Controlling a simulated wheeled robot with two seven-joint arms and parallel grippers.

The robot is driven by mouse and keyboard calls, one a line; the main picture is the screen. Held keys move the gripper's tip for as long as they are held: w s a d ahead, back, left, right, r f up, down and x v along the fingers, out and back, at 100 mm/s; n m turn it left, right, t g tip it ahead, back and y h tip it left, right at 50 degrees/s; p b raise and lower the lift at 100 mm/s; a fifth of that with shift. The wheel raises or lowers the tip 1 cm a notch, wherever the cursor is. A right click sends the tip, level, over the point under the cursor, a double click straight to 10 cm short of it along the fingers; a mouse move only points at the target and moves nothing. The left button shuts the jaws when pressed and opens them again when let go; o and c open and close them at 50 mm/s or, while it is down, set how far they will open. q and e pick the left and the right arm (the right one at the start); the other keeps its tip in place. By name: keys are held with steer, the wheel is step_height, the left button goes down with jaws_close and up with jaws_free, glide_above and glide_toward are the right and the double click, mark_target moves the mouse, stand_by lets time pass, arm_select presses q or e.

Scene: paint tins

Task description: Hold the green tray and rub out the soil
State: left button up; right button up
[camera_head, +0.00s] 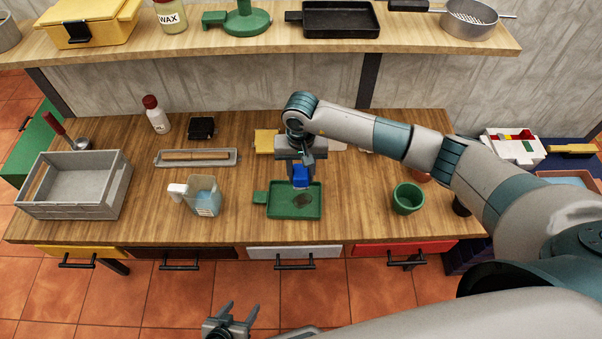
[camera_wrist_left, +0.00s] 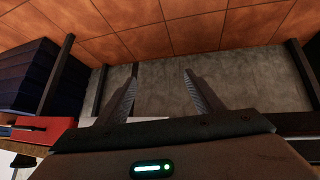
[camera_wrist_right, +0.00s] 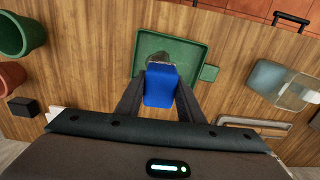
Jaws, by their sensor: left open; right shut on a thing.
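The green tray (camera_head: 312,207) lies on the wooden table near its front edge, its handle pointing left in the head view. A dark soil patch (camera_head: 303,201) is on the tray's floor. My right gripper (camera_head: 301,170) is above the tray and shut on a blue block-like thing (camera_wrist_right: 161,87). In the right wrist view the tray (camera_wrist_right: 196,54) lies beneath the blue thing, and the soil (camera_wrist_right: 158,58) shows just beyond it, partly hidden. Whether the blue thing touches the tray is unclear. My left gripper (camera_head: 232,318) is open and empty, low in front of the table, away from the tray.
A measuring jug with liquid (camera_head: 205,196) stands left of the tray, and a green pot (camera_head: 407,198) stands to its right. A grey crate (camera_head: 75,186) is at the table's left end. A grey holder (camera_head: 196,158) with a wooden-handled thing lies behind the jug.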

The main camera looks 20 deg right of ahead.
mark_target(260, 202)
steer(key=shift+r+p, duration=0.45)
steer(key=shift+r, duration=0.2)
steer(key=shift+r+p, duration=0.1)
steer(key=shift+p, duration=0.2)
arm_select(q)
steer(key=w+d+r+t, duration=0.2)
steer(key=w+d+r, duration=0.1)
steer(key=r, duration=0.5)
steer(key=w+d+r+t+h, duration=0.1)
steer(key=w+d+r, duration=0.3)
steer(key=r, duration=0.5)
steer(key=w+d+r+t+h, duration=0.1)
steer(key=w+d+r+t, duration=0.2)
steer(key=w+r, duration=0.4)
steer(key=shift+w+d+r+t, duration=0.2)
steer(key=shift+d+r+t, duration=0.2)
steer(key=shift+d+r, duration=0.4)
steer(key=shift+w+a+f+y, duration=0.1)
steer(key=shift+a+f+y, duration=0.1)
steer(key=shift+y, duration=0.1)
steer(key=shift+a+f+n+g+y, duration=0.15)
steer(key=shift+a+f+g+y, duration=0.15)
steer(key=shift+f, duration=0.2)
steer(key=shift+a+f+n+g+y, duration=0.1)
steer(key=shift+f+n+g+y, duration=0.1)
steer(key=shift+f+y, duration=0.25)
steer(key=shift+d+f, duration=0.1)
steer(key=shift+f, duration=0.05)
arm_select(e)
steer(key=shift+f, duration=0.2)
